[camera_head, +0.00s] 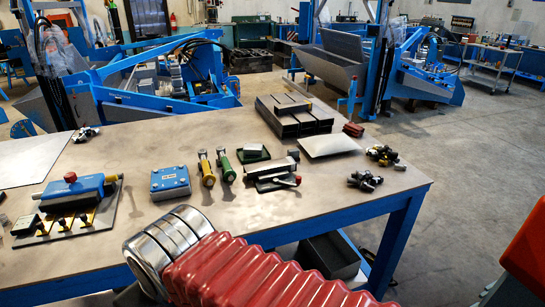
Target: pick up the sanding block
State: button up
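I cannot tell for sure which thing is the sanding block. One candidate is a small reddish-brown block (353,129) at the back right of the metal worktable (130,140), next to a grey plate. Another is a grey block on a dark green base (253,152), near the middle of the tabletop. Both rest on the table with nothing touching them from above. My gripper's fingers are not in view. A red ribbed sleeve with metal rings, apparently part of my arm, crosses the bottom middle and hides some of the table's front edge.
Also on the table are a blue box (170,181), a blue fixture (75,190) on a plate, yellow-handled (207,170) and green-handled (226,166) tools, a clamp-like tool (275,178), dark rectangular tubes (293,118), a grey plate (328,146) and dark fittings (365,180). Bare tabletop lies back left.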

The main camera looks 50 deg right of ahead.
aim_at(294, 152)
jog(key=u, duration=0.45)
jog(key=k, duration=1.45)
jog(key=z, duration=1.05)
jog(key=i, duration=1)
jog(key=z, duration=0.05)
